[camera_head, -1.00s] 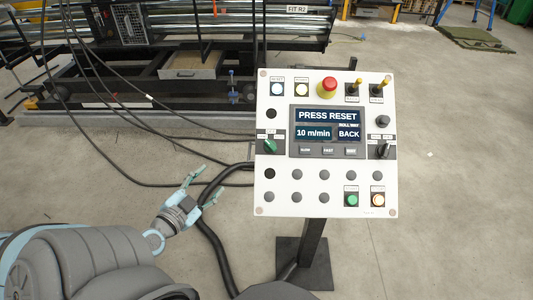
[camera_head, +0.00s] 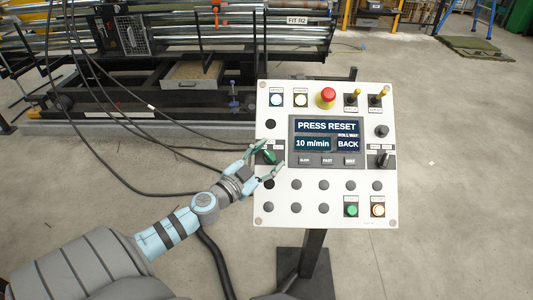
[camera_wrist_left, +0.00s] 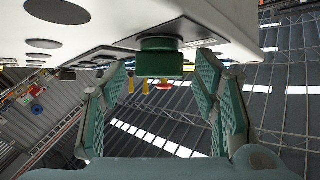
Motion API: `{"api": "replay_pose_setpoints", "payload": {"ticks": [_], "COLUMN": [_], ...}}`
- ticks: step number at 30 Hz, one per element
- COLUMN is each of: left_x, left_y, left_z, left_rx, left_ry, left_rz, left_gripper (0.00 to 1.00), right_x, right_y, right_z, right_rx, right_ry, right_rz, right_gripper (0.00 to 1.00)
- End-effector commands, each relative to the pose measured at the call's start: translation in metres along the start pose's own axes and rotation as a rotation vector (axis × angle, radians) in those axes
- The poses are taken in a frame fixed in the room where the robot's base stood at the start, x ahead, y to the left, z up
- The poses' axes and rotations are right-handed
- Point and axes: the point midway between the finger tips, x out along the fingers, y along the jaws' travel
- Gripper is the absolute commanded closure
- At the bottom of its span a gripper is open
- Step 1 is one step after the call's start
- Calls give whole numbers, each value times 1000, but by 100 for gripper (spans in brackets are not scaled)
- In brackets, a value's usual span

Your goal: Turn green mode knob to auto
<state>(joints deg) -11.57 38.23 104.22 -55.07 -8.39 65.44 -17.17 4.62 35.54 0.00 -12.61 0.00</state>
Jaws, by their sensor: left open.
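The green mode knob (camera_head: 269,157) is at the left edge of the white control panel (camera_head: 325,222), below a black round fitting. My left gripper (camera_head: 268,161) is open at the panel's left side, with one finger above the knob and one below it. In the left wrist view, the knob (camera_wrist_left: 160,57) stands out from the panel between the open fingers of my gripper (camera_wrist_left: 165,90), and I see gaps beside it. The label around the knob is mostly hidden by the gripper. My right gripper is not in view.
The panel has a screen (camera_head: 327,135) reading PRESS RESET, a red mushroom button (camera_head: 326,97), and a black knob (camera_head: 382,160) at the right. A post (camera_head: 314,255) carries it. Cables (camera_head: 120,150) run behind on the left.

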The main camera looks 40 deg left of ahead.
Motion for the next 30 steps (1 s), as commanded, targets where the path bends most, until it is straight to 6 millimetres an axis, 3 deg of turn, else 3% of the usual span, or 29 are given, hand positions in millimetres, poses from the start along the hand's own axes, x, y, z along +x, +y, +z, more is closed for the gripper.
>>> {"api": "replay_pose_setpoints", "payload": {"ticks": [5,14,26,30], "left_x": [0,0,0,0], "left_y": [0,0,0,-3], "left_z": [2,2,2,0], "left_rx": [1,1,35,74], "left_ry": [-1,-1,-5,-7], "left_rz": [0,-1,55,122], "left_gripper": [45,93,93,93], "right_x": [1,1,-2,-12], "right_y": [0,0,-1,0], "right_z": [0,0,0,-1], "right_rx": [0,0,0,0], "right_ry": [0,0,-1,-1], "right_rz": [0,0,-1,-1], "right_gripper": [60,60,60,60]}}
